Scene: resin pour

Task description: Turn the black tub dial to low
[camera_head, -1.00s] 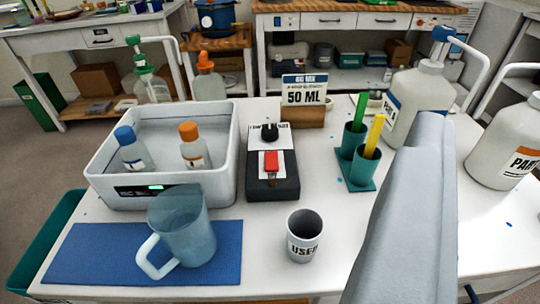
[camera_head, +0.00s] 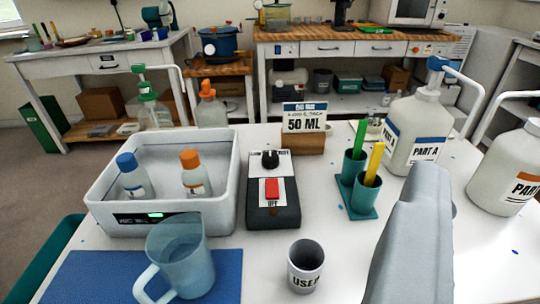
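The black tub dial (camera_head: 270,158) is a small round knob on a white label at the back of a dark control box (camera_head: 273,217). The label's small print is too blurred to read. A red switch (camera_head: 271,190) sits in front of the dial, above the word OFF. The box stands just right of the white tub (camera_head: 102,206), which holds a blue-capped bottle (camera_head: 134,178) and an orange-capped bottle (camera_head: 195,176). A grey part of my arm fills the lower right. My gripper's fingertips are not in view.
A clear blue jug (camera_head: 182,262) stands on a blue mat (camera_head: 90,278). A grey cup (camera_head: 306,268) stands in front of the box. Teal holders with sticks (camera_head: 357,192) and a PART A jug (camera_head: 418,125) are to the right. A 50 ML sign (camera_head: 304,118) is behind.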

